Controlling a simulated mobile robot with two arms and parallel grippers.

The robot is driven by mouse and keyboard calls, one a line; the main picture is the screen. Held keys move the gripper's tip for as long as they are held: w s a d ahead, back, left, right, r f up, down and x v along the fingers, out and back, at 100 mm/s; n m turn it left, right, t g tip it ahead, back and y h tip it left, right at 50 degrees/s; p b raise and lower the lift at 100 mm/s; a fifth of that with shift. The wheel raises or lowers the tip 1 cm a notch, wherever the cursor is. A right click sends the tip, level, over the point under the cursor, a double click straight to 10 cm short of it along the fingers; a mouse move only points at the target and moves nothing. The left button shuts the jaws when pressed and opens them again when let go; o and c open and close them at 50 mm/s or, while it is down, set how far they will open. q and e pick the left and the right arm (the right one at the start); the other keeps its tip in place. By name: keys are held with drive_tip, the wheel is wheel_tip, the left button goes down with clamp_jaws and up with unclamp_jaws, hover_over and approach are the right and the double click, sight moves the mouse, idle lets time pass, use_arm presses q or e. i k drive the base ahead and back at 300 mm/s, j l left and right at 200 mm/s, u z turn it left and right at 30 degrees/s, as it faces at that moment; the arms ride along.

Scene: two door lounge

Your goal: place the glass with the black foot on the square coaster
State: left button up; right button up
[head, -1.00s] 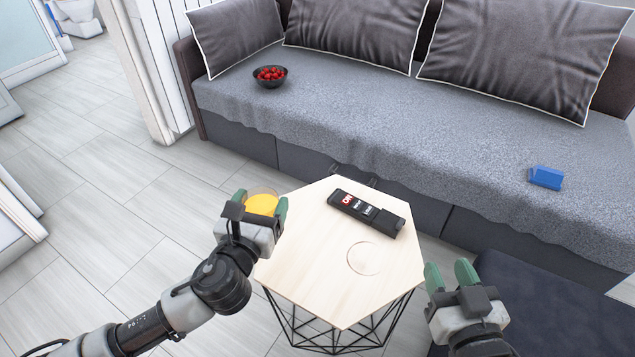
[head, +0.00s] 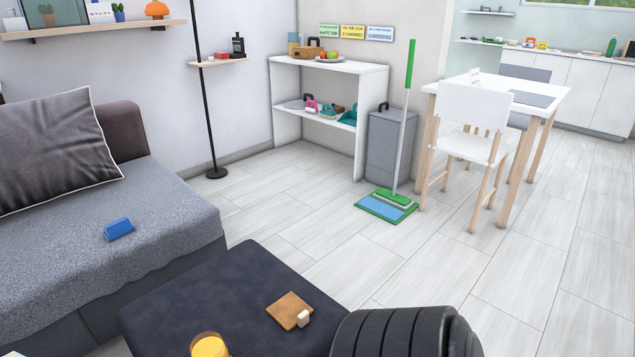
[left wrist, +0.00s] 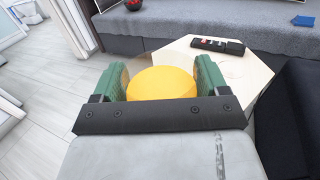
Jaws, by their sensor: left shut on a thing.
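My left gripper (left wrist: 160,85) is shut on a glass of yellow drink (left wrist: 160,82) in the left wrist view, one green finger at each side. The glass is seen from above; its foot is hidden. The square wooden coaster (head: 285,308) lies on a dark ottoman (head: 240,285) in the head view, well to the right of the table. My right gripper is outside both current views.
A small white object (head: 303,319) is at the coaster's near right corner. The hexagonal table (left wrist: 245,80) bears a dark remote-like object (left wrist: 217,45). A sofa (head: 150,205) with a blue object (head: 119,228) stands left. A green mop (head: 390,200) stands beyond the ottoman.

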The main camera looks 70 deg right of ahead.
sight(288, 308)
drive_tip(key=k+l, duration=0.15)
drive_tip(key=l, duration=0.25)
drive_tip(key=k+l, duration=0.15)
drive_tip(key=l, duration=0.2)
drive_tip(key=k+l, duration=0.15)
drive_tip(key=l, duration=0.25)
drive_tip(key=k+l+z, duration=0.1)
drive_tip(key=l, duration=0.25)
drive_tip(key=k, duration=0.05)
